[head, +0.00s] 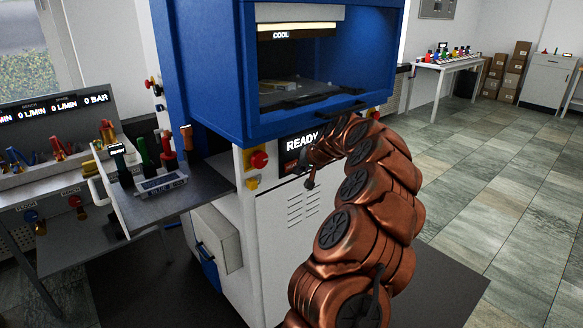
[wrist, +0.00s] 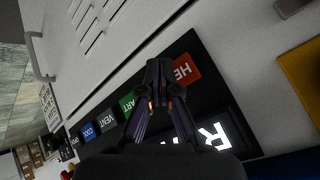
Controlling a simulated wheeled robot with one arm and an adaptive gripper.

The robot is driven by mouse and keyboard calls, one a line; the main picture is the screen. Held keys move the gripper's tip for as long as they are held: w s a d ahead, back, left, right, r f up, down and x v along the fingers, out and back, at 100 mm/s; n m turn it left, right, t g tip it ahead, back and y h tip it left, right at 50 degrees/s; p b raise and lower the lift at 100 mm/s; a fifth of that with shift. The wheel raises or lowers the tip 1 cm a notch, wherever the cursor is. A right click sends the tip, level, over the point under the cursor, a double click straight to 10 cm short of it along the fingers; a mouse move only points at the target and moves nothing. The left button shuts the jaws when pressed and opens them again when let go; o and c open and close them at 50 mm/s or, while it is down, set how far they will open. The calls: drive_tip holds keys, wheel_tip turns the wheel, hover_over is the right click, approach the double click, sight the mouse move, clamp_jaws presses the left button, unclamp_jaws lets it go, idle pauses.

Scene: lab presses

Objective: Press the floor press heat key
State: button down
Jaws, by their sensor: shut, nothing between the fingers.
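The floor press is a tall blue and white cabinet (head: 275,215) with a dark control panel under its blue chamber. The panel display (head: 301,142) reads READY. In the wrist view the red key (wrist: 186,70), lettered "HE" with the rest covered, sits at the panel's upper right end. My gripper (wrist: 160,68) is shut and empty, its fingertips just left of the red key's lettering and overlapping its edge; I cannot tell whether they touch it. In the head view my gripper (head: 309,184) is in front of the panel, and my arm hides most of the keys.
A green key (wrist: 128,103), a grey VENT key (wrist: 108,120) and a blue COOL key (wrist: 89,131) line up beside the red one. A red emergency button (head: 259,160) is left of the display. A grey side shelf (head: 200,200) juts out at left.

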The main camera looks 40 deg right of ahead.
drive_tip(key=shift+w, duration=0.15)
drive_tip(key=shift+w, duration=0.25)
drive_tip(key=shift+w, duration=0.4)
idle(0.7)
drive_tip(key=shift+s+b, duration=0.1)
drive_tip(key=shift+b, duration=0.25)
drive_tip(key=shift+s+b, duration=0.35)
drive_tip(key=shift+s, duration=0.35)
drive_tip(key=shift+s, duration=0.15)
drive_tip(key=s+b, duration=0.2)
drive_tip(key=s, duration=0.2)
drive_tip(key=shift+s+a+b, duration=0.1)
drive_tip(key=shift+s+b, duration=0.25)
idle(0.7)
